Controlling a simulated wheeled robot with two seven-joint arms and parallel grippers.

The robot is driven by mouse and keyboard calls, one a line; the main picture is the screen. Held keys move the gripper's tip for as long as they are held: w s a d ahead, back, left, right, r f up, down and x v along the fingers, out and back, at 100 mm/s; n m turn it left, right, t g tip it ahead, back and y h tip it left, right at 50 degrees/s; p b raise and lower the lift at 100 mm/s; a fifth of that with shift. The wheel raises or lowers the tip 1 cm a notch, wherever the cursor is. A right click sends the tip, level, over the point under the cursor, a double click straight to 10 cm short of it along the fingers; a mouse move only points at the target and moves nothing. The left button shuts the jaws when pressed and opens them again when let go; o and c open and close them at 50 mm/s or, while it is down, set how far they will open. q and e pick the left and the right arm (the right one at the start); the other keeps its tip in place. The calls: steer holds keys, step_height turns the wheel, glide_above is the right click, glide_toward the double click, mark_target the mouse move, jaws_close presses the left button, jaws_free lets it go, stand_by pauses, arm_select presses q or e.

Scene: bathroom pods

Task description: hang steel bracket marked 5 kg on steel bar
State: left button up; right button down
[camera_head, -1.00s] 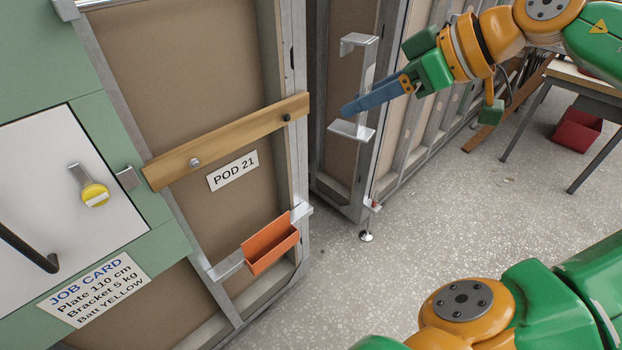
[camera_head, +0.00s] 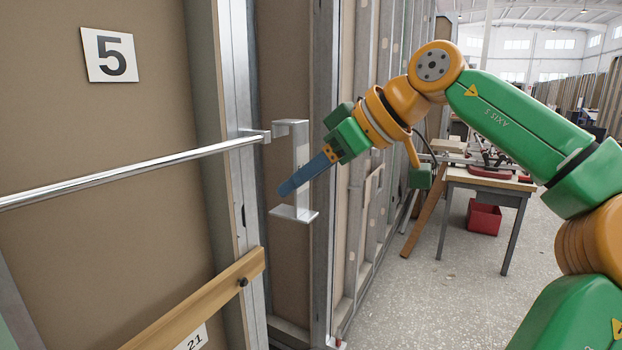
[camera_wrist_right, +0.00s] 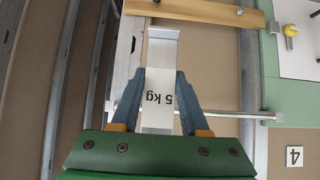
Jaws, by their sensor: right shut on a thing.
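The steel bracket (camera_head: 302,155) is a bright metal piece with a top flange turned left and a lower flange. My right gripper (camera_head: 288,185) is shut on its upright part and holds it in the air. In the right wrist view the bracket (camera_wrist_right: 164,52) reads "5 kg", upside down, between the blue fingers (camera_wrist_right: 167,76). The steel bar (camera_head: 130,172) runs along the pod wall from the left to a mount on the post. The bracket's top flange appears just right of that mount; the depth gap is unclear. The bar (camera_wrist_right: 230,115) passes behind the fingers in the wrist view.
A wooden batten (camera_head: 200,305) crosses the pod below the bar. A "5" sign (camera_head: 110,54) is above the bar; a "4" sign (camera_wrist_right: 293,157) shows in the wrist view. Metal studs stand behind the bracket. A bench (camera_head: 488,185) and red bin (camera_head: 484,217) stand on the right.

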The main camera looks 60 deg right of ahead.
steer(key=w, duration=0.2)
steer(key=shift+w+a+p, duration=0.1)
steer(key=shift+w+p, duration=0.2)
steer(key=shift+w+r+p, duration=0.1)
steer(key=shift+w+p, duration=0.4)
steer(key=shift+w, duration=0.55)
steer(key=w+f+p, duration=0.1)
steer(key=w+f, duration=0.2)
steer(key=w, duration=0.5)
steer(key=shift+a, duration=0.35)
steer(key=shift+c, duration=1.6)
jaws_free()
